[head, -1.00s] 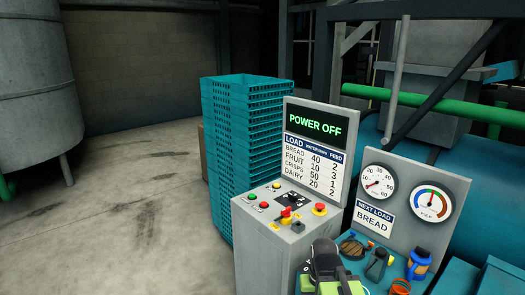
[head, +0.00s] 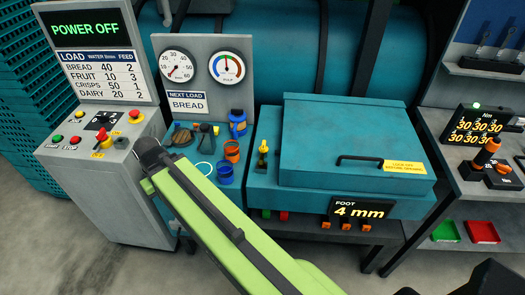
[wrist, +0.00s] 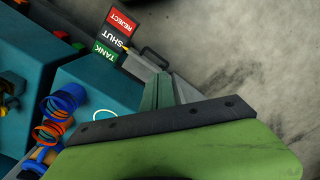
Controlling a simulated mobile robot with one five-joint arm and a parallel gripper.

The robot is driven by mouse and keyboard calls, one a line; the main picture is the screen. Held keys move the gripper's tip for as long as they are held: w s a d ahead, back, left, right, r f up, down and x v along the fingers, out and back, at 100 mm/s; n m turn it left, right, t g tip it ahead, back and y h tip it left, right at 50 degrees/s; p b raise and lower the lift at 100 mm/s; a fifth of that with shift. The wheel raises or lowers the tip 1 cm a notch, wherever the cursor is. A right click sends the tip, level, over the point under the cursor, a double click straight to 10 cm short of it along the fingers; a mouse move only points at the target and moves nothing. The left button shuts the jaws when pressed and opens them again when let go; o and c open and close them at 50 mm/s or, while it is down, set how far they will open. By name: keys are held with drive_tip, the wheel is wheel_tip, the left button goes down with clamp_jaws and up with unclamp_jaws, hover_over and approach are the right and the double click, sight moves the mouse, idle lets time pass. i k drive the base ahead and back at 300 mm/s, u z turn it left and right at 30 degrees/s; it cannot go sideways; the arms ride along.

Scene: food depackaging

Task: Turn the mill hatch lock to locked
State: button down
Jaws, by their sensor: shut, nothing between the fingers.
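The mill hatch (head: 345,135) is a closed teal lid with a black handle (head: 372,159) and a yellow label. A small yellow lever (head: 263,148), which looks like the hatch lock, stands upright on the ledge left of the lid. Its lock markings are too small to read. My gripper (wrist: 165,88) shows in the wrist view, shut and empty, pointing toward a REJECT, SHUT, TANK sign (wrist: 117,38). It is apart from the lever. In the head view my green arm crosses the lower middle, and I cannot make out the fingertips.
A control panel (head: 100,135) reading POWER OFF stands at left. Between it and the hatch are a gauge board (head: 205,75) and blue and orange cups (head: 228,160). A shelf with red and green trays (head: 482,231) is at right.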

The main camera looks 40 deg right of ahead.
sight(264, 149)
drive_tip(key=u, duration=4.45)
drive_tip(key=i, duration=0.1)
drive_tip(key=z, duration=2.7)
drive_tip(key=k, duration=1.05)
drive_tip(key=z, duration=1)
drive_tip(key=i, duration=1)
